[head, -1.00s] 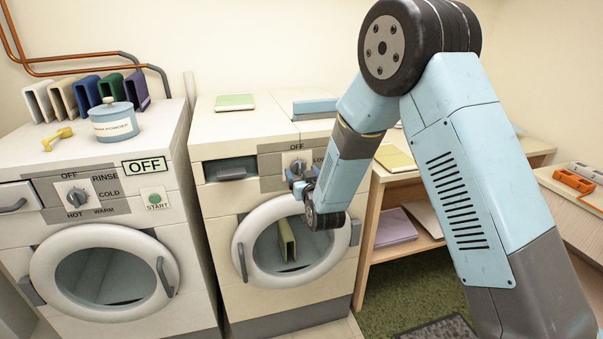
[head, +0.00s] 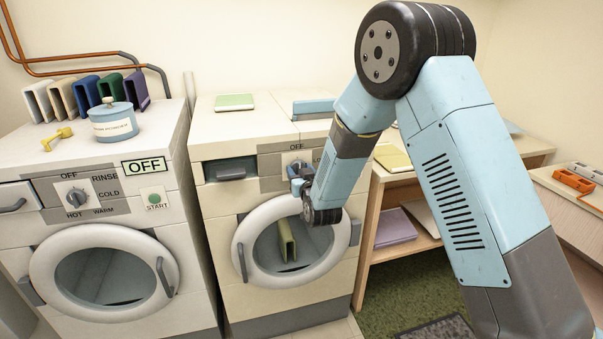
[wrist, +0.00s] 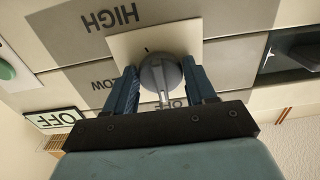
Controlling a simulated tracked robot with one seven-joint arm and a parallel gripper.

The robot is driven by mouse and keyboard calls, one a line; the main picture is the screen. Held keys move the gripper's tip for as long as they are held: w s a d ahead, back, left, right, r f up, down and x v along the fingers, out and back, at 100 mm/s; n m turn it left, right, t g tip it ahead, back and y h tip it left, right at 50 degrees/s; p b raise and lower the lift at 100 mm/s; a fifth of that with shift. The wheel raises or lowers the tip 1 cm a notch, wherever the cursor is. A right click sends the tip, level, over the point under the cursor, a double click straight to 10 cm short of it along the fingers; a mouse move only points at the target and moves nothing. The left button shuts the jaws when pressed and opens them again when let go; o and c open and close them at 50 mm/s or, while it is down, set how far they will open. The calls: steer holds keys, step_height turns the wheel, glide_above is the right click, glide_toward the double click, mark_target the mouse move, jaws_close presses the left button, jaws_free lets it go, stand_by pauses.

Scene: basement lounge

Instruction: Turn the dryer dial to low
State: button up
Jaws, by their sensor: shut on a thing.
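The dryer (head: 225,240) is the cream machine on the right of the pair in the head view. Its grey round dial (wrist: 158,72) sits on a cream plate among the labels HIGH, LOW and OFF, which appear inverted in the wrist view. My gripper (wrist: 160,68) has one blue finger on each side of the dial and is shut on it. The dial's ridge runs from near the HIGH side down toward the partly hidden OFF label; I cannot tell which end is the pointer. In the head view my gripper (head: 299,178) hides most of the dial.
The washer (head: 25,250) with its own dial (head: 76,197) stands left of the dryer. An OFF sign (head: 144,166) and a green start button (head: 153,197) are on its front. A wooden shelf unit (head: 364,245) stands close on the dryer's right.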

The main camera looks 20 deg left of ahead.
steer(key=shift+d, duration=0.15)
steer(key=shift+c, duration=0.6)
steer(key=shift+m, duration=0.4)
steer(key=m, duration=0.2)
steer(key=shift+w+m, duration=0.1)
steer(key=shift+m, duration=0.2)
steer(key=m, duration=0.4)
steer(key=shift+m, duration=0.3)
steer(key=m, duration=0.4)
steer(key=shift+m, duration=2)
